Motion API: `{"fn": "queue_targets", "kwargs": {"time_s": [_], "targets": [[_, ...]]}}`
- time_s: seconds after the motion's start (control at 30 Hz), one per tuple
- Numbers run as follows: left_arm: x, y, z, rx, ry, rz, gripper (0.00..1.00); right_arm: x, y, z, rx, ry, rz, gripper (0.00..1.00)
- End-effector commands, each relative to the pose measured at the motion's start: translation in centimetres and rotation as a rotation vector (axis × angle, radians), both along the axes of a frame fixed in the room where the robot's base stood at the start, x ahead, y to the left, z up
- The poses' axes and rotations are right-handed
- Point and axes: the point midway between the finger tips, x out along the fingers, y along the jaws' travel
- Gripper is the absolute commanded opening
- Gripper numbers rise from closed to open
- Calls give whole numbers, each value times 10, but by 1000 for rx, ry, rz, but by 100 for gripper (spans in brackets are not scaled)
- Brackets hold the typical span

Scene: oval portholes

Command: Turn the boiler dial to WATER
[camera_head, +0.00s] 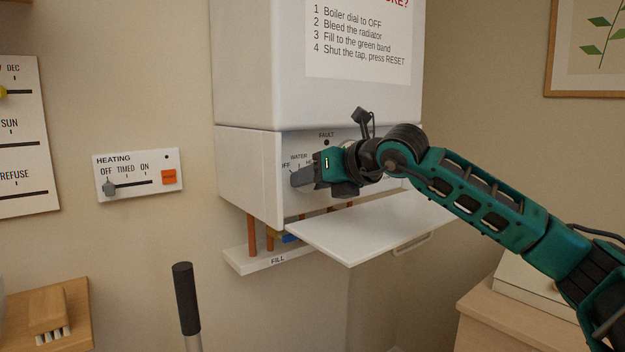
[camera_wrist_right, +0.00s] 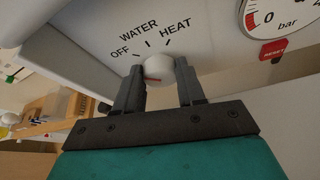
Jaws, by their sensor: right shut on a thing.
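The boiler (camera_head: 250,80) is a white wall unit with its lower flap (camera_head: 370,228) hanging open. The boiler dial (camera_wrist_right: 158,68) is a round white knob with a red mark low on its visible face. The labels OFF, WATER (camera_wrist_right: 138,30) and HEAT are printed around it. I cannot tell for sure which label the mark points to. My right gripper (camera_head: 304,177) is at the control panel, its fingers covering the dial in the head view. In the right wrist view the gripper (camera_wrist_right: 160,90) has one finger on each side of the dial, shut on it. My left gripper is not in view.
A pressure gauge (camera_wrist_right: 280,12) and red RESET button (camera_wrist_right: 273,49) are right of the dial in the wrist view. Copper pipes and a FILL shelf (camera_head: 250,262) are below the boiler. A HEATING panel (camera_head: 137,173) hangs left. A black-handled stick (camera_head: 185,298) stands in front.

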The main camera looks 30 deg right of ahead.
Motion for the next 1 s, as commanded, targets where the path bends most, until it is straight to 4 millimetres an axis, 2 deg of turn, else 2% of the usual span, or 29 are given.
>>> {"fn": "queue_targets", "kwargs": {"time_s": [0.03,0.13,0.47,0.83,1.0], "targets": [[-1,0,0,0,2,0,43,0,0,0,0,0,0,17],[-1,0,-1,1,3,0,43,0,0,0,0,1,0,9],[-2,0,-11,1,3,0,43,0,-1,-3,60,5,-1,9],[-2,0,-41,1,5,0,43,1,-3,-6,330,26,-1,9],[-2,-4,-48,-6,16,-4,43,1,-4,-5,472,38,-1,9]]}}
